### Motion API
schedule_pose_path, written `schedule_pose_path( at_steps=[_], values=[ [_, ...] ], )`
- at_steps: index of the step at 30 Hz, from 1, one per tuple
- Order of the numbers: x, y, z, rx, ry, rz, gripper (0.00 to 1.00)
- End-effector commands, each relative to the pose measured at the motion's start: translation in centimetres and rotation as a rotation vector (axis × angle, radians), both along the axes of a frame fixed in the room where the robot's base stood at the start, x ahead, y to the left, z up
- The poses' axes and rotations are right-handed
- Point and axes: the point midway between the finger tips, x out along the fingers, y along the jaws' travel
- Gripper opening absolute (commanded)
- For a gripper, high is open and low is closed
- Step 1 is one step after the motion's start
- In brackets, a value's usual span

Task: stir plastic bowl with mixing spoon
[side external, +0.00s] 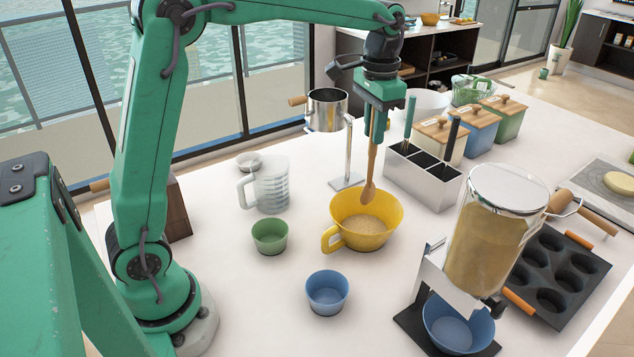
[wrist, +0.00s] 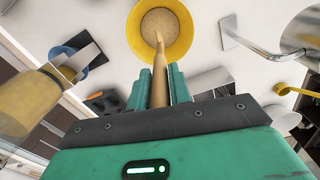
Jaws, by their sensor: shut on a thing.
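The yellow plastic bowl (side external: 362,242) stands upright on the white counter, with its handle to the left and tan grainy contents inside. My gripper (side external: 374,138) is above the bowl, shut on the handle of a wooden mixing spoon (side external: 371,172). The spoon hangs nearly upright, and its lower end shows against the bowl's inner back wall, seemingly above the contents. In the wrist view, my gripper (wrist: 160,80) holds the spoon (wrist: 160,63), which points toward the bowl (wrist: 186,40). The handle's top is hidden by the gripper.
A green bowl (side external: 269,237), a blue bowl (side external: 327,294) and a clear measuring jug (side external: 272,186) stand nearby. A dispenser (side external: 490,235) and a muffin tin (side external: 555,275) are right.

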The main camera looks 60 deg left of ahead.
Motion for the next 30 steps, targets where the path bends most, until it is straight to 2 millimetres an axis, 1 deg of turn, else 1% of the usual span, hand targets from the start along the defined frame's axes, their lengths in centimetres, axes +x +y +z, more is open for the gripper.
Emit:
schedule_pose_path(
  at_steps=[11,30],
  values=[
    [0.0,0.0,0.3,0.0,-0.001,0.0,0.0],
    [0.0,0.0,4.5,0.0,-0.002,0.0,0.0]
  ],
)
